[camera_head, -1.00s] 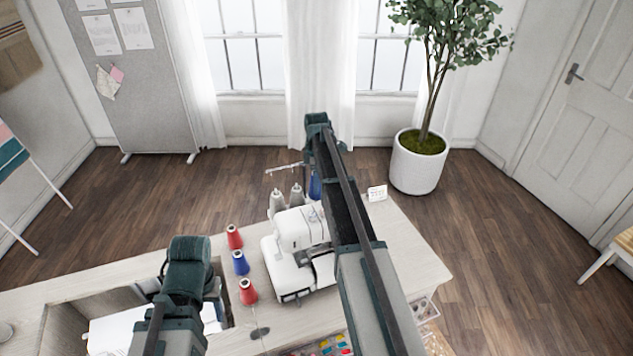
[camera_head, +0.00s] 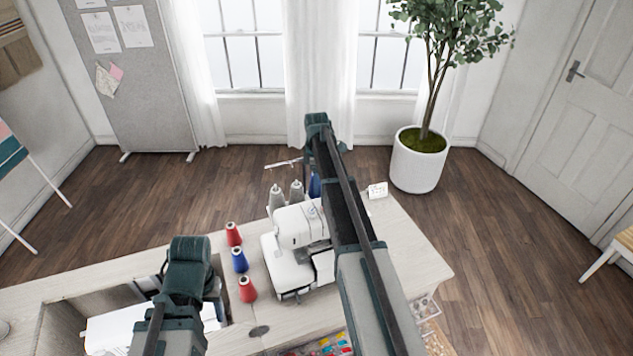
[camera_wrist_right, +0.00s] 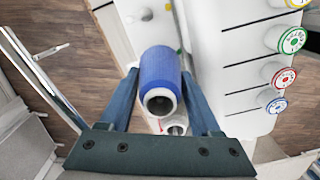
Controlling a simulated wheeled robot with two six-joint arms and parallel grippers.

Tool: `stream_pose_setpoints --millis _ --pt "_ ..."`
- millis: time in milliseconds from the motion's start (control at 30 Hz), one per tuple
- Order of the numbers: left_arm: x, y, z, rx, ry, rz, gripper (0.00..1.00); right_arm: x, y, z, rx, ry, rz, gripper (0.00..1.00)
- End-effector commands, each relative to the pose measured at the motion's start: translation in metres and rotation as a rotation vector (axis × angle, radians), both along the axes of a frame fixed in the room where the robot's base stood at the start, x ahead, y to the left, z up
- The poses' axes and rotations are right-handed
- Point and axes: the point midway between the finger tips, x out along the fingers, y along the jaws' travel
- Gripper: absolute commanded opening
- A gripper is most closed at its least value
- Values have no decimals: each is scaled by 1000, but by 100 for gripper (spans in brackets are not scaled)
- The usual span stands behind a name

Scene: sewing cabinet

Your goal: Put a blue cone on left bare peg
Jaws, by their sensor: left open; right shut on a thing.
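A blue cone (camera_wrist_right: 160,72) is between the two fingers of my right gripper (camera_wrist_right: 160,88) in the right wrist view, its hollow end facing the camera. In the head view a blue cone (camera_head: 315,184) shows at the back of the white serger (camera_head: 290,262), partly hidden by my right arm. Two grey cones (camera_head: 276,198) (camera_head: 297,191) stand just left of it. I cannot make out a bare peg; my right arm hides part of the serger's back. My left gripper (camera_head: 188,284) is open over the cabinet's opening, left of the loose cones, its fingertips mostly hidden.
Another blue cone (camera_head: 240,260) stands on the cabinet top (camera_head: 420,262) between two red cones (camera_head: 233,234) (camera_head: 247,289). A small white card (camera_head: 377,190) stands at the back right. The serger's coloured dials (camera_wrist_right: 290,40) are close on the right in the wrist view.

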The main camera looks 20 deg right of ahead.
Motion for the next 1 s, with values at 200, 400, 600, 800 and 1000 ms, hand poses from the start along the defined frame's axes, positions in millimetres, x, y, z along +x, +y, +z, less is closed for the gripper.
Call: stream_pose_setpoints --millis 200,400,600,800,1000 --pt "0 0 -8 0 0 0 50 0 0 -8 0 0 0 7" --pt "0 0 -14 0 0 0 50 0 0 -14 0 0 0 7" --pt "0 0 -19 0 0 0 50 0 0 -19 0 0 0 7" --pt "0 0 -24 0 0 0 50 0 0 -24 0 0 0 7" --pt "0 0 -23 0 0 0 50 0 0 -23 0 0 0 7"
